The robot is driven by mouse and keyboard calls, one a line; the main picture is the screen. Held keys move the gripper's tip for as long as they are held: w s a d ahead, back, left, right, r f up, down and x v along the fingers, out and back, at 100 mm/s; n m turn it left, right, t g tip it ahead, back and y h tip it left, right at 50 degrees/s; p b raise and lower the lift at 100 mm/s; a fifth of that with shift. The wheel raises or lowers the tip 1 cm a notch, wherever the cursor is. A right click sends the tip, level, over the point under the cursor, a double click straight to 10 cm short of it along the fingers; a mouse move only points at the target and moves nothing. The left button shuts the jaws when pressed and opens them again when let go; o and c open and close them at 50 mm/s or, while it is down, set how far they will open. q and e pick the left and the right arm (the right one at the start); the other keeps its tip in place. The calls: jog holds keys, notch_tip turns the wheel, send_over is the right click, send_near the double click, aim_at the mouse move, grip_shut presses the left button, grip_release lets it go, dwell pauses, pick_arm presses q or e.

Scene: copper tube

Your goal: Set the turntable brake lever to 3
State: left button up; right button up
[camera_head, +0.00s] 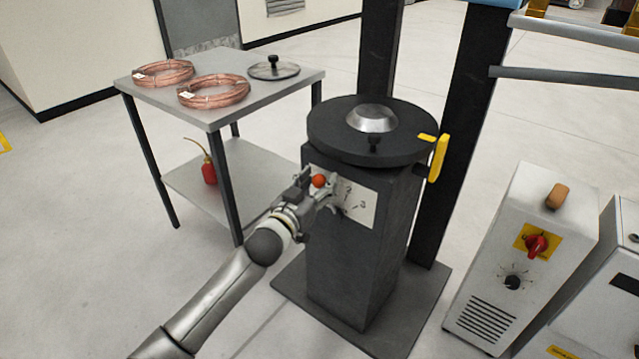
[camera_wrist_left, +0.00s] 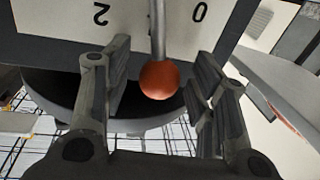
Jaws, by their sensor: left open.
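The brake lever has an orange ball knob (camera_head: 319,181) and stands at a pale scale plate (camera_head: 357,208) on the dark turntable pedestal (camera_head: 352,275). Marks 2 and 3 show on the plate to the right of the knob. In the left wrist view the grey lever rod (camera_wrist_left: 157,35) lies between the inverted figures 2 and 0, with the orange knob (camera_wrist_left: 159,80) at its end. My left gripper (camera_head: 322,187) is open at the knob; in the wrist view its fingers (camera_wrist_left: 160,90) stand on both sides, with gaps visible. My right gripper is out of view.
The round dark turntable (camera_head: 330,140) tops the pedestal, with a yellow piece (camera_head: 438,158) at its right edge. A grey table (camera_head: 215,115) with copper coils (camera_head: 214,91) stands at left, a red oil can (camera_head: 209,172) below. A white control box (camera_head: 520,260) stands at right.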

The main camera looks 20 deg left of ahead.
pick_arm(q)
jog(key=shift+w+d, duration=0.1)
jog(key=shift+w, duration=0.4)
grip_shut()
